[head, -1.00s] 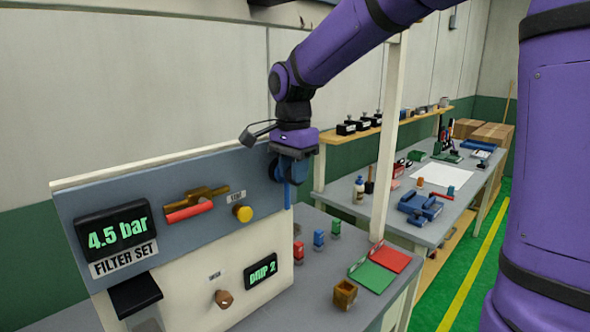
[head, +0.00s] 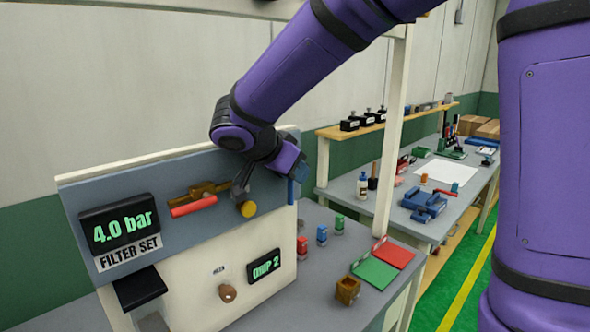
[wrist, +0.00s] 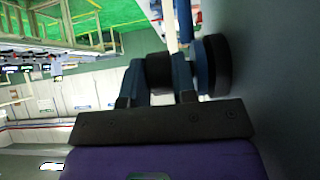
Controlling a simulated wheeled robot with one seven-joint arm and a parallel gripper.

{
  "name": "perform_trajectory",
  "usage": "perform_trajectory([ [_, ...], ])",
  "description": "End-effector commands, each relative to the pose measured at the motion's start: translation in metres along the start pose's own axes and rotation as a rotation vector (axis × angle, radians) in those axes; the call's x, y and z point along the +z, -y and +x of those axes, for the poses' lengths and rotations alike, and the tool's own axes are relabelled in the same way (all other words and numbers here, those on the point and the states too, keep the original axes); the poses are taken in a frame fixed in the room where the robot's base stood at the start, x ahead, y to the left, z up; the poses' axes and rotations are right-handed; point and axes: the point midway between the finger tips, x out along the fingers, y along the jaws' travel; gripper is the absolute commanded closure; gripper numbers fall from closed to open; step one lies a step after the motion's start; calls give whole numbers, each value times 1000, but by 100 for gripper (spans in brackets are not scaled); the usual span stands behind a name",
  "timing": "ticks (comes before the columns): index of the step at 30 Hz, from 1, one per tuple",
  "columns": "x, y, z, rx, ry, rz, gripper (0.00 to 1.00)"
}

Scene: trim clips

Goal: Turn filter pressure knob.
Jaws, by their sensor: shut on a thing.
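The filter pressure knob shows in the wrist view as a dark, round thing with a blue ring and a black disc (wrist: 217,66) close to the grey panel. My gripper (wrist: 159,74) is shut on its black grip, one blue finger on each side. In the head view, my wrist hides the knob and the fingertips at the right end of the panel. The filter set display (head: 120,228) on the grey panel (head: 85,194) reads 4.0 bar in green.
A red-handled valve (head: 194,206) and a yellow button (head: 247,209) sit left of my wrist. Below are a brown knob (head: 228,293) and a small display (head: 264,268).

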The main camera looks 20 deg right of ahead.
Motion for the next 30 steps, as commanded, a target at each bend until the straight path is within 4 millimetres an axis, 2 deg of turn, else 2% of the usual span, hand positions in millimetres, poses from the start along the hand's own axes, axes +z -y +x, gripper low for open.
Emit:
perform_trajectory([
  [9,1,0,0,0,-76,-1,98],
  [21,1,0,1,0,-82,0,98],
  [22,1,0,1,0,-82,0,72],
  [25,1,0,1,0,-82,0,49],
  [30,1,0,1,1,-81,-1,49],
])
